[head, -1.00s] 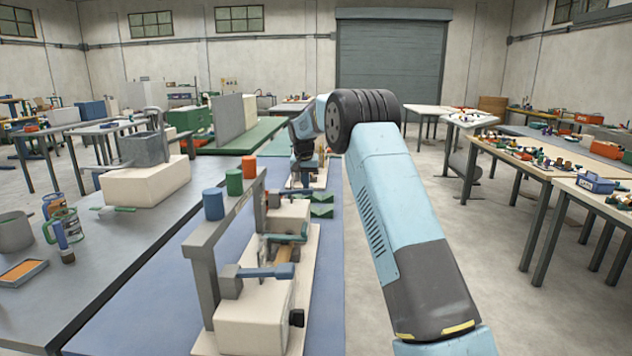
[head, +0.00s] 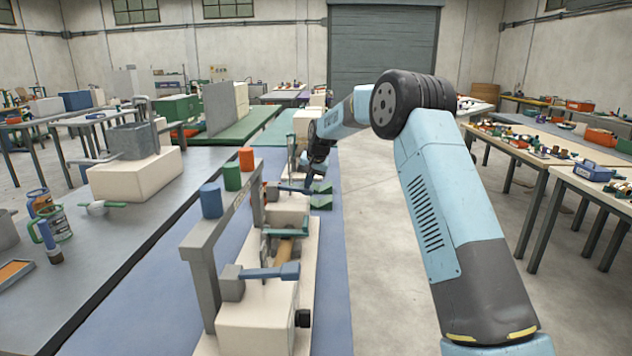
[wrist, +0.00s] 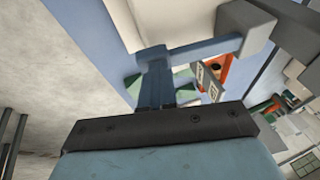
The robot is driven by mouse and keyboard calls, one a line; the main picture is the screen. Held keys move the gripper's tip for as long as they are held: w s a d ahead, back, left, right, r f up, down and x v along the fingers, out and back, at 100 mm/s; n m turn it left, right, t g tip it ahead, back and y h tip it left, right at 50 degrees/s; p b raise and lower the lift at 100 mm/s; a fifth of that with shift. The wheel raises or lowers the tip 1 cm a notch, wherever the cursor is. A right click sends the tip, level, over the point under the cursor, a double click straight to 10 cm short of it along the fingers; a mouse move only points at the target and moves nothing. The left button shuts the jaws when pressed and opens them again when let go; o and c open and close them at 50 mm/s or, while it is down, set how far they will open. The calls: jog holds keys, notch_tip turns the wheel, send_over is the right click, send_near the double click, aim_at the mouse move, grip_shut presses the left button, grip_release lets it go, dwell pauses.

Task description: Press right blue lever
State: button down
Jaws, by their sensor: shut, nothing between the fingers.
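The spiral winder has a near blue lever (head: 270,272) on a grey block, sticking out to the right. A far blue lever (head: 292,187) lies low beside my gripper (head: 305,172), at the far end of the winder and partly hidden. In the wrist view, my gripper (wrist: 154,58) is shut and empty. Its blue fingers end at the free tip of a blue-grey lever (wrist: 203,49), which runs to a grey block (wrist: 246,28). The fingertips overlap this tip in the picture; I cannot tell whether they touch.
A grey frame (head: 205,245) with blue, green and red cylinders (head: 232,177) stands left of the levers. A grey table (head: 130,225) holds mugs and a boxy machine. Open floor (head: 380,260) lies right.

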jog(key=shift+d+f, duration=0.2)
jog(key=shift+w+d+r, duration=0.1)
jog(key=shift+r, duration=0.1)
jog(key=w+a+v, duration=0.1)
jog(key=v, duration=1.2)
jog(key=shift+r, duration=0.6)
jog(key=shift+s+a, duration=0.1)
